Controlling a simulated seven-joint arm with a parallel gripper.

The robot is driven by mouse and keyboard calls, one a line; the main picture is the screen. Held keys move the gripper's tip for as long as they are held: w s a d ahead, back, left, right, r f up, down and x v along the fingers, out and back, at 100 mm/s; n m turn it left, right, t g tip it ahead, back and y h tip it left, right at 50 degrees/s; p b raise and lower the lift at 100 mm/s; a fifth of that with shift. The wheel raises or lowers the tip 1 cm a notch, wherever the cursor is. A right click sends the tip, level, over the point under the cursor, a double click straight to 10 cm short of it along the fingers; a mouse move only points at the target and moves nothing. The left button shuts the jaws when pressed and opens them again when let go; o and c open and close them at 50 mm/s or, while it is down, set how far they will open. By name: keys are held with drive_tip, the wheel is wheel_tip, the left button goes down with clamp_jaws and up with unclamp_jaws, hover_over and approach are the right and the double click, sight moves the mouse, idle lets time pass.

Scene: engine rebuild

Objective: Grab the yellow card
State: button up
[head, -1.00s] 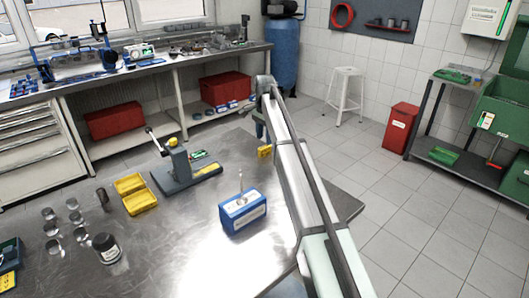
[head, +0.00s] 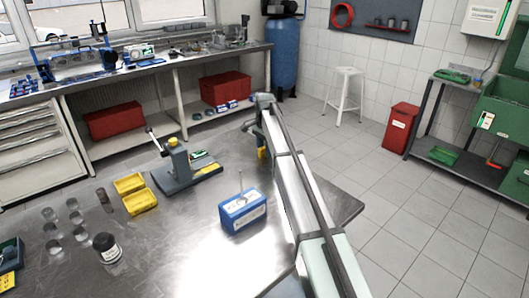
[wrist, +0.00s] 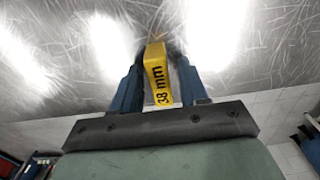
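The yellow card (wrist: 158,75) shows in the wrist view between the two blue fingers of my gripper (wrist: 157,52), with "38 mm" printed on it. It stands close to both fingers near their tips. A narrow gap shows along part of its right side, and I cannot tell whether both fingertips press on it. In the head view the yellow card (head: 262,153) shows only as a small patch at the table's far edge, partly hidden by my gripper and arm. My gripper (head: 255,138) is low over the metal table there.
A blue box (head: 242,212) stands left of my arm. A grey and yellow fixture (head: 185,170) stands left of my gripper. Yellow trays (head: 140,202), a jar (head: 107,248) and several metal cylinders are farther left. The table surface (head: 180,235) between is clear.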

clamp_jaws()
drive_tip(key=shift+r, duration=0.15)
